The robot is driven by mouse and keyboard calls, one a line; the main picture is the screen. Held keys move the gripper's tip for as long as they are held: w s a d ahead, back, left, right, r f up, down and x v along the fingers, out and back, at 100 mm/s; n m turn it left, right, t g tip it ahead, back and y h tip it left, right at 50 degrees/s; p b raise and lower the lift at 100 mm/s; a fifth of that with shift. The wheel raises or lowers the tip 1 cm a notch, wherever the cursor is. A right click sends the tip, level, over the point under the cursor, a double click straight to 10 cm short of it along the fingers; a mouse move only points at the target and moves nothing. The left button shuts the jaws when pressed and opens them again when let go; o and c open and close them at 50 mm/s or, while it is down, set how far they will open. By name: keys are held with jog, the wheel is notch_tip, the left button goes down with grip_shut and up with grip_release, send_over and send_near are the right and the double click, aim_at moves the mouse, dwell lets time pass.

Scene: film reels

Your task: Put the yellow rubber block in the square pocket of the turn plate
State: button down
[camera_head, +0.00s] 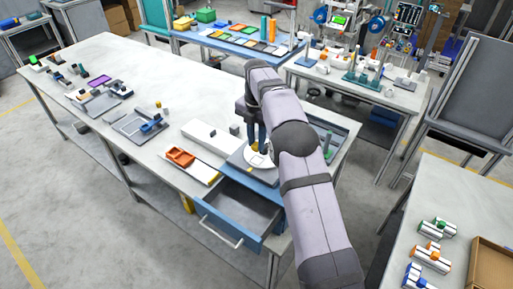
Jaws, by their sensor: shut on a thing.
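The turn plate (257,162) is a pale disc on a grey and blue base near the front right of the long workbench. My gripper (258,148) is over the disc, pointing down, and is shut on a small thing. My fingers and arm mostly cover that thing, so its colour and shape cannot be told. No yellow block shows clearly elsewhere on the bench. The square pocket of the plate cannot be made out at this size. Whether the held thing touches the plate cannot be told.
A blue drawer (237,207) stands open below the bench's front edge. An orange tray (181,157) and a long white box (211,138) lie left of the plate. The bench's back middle is clear.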

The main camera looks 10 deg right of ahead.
aim_at(256, 144)
notch_tip(256, 144, down, 3)
jog(key=shift+r+p, duration=0.1)
jog(key=shift+p, duration=0.6)
jog(key=shift+f, duration=0.35)
jog(key=shift+f, duration=0.1)
jog(key=shift+f, duration=0.35)
jog(key=shift+f, duration=0.15)
jog(key=c, duration=1.5)
grip_release()
jog(key=shift+c, duration=0.2)
